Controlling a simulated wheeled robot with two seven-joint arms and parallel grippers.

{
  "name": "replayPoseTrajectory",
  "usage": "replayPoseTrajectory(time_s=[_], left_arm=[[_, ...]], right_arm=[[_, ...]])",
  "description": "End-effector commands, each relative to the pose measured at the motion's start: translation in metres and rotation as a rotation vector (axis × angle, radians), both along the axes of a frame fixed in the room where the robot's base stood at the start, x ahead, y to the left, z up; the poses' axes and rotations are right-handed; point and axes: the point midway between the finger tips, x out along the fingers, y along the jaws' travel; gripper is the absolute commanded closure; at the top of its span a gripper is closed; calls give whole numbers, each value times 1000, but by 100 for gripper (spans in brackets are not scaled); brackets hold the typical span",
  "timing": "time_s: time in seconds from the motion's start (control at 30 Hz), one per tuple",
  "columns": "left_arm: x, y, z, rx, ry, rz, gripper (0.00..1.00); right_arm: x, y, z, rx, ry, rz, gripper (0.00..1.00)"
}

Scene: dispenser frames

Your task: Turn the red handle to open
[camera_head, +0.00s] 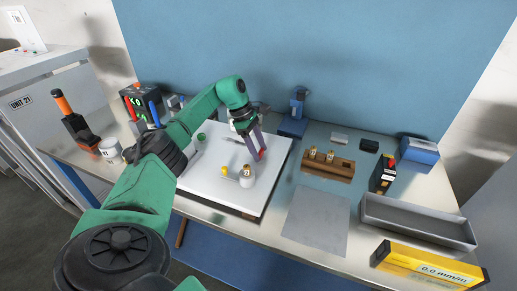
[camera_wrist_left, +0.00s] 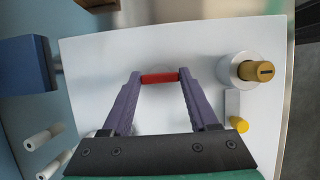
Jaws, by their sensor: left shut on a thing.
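The red handle (camera_wrist_left: 160,78) is a short red bar on a white panel (camera_wrist_left: 95,60). In the left wrist view it lies crosswise between my two purple fingertips. In the head view only a small red part of the handle (camera_head: 262,154) shows at the fingertips. My left gripper (camera_head: 257,150) is shut on the red handle, low over the right part of the white panel (camera_head: 205,190). The handle's mount is mostly hidden by the bar and fingers. My right gripper is not in view.
On the panel, a white cylinder with a brass top (camera_head: 247,176) and a yellow knob (camera_head: 224,170) stand nearer the front. A blue device (camera_head: 294,117) stands behind the panel. To the right are a wooden block (camera_head: 328,165), a grey tray (camera_head: 418,220) and a yellow gauge (camera_head: 430,264).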

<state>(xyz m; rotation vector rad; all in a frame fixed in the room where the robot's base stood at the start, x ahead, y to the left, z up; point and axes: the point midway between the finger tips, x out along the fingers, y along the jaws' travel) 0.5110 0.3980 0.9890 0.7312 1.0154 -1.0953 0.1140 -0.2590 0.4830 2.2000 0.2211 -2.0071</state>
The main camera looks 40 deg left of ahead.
Motion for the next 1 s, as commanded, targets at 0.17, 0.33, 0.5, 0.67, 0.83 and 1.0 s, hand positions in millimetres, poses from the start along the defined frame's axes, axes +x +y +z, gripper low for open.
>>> replayPoseTrajectory(time_s=[0.17,0.33,0.5,0.67,0.83,1.0], left_arm=[[1,0,2,-1,-7,0,10],[1,0,1,-1,-4,0,10],[0,2,6,1,-5,1,10],[-3,13,33,-1,-10,3,10],[-9,32,84,-2,-12,2,10],[-14,47,125,-2,-9,2,10]], right_arm=[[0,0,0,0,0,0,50],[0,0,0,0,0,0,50],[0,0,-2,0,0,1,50],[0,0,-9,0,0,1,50],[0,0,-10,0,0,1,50],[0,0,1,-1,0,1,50]])
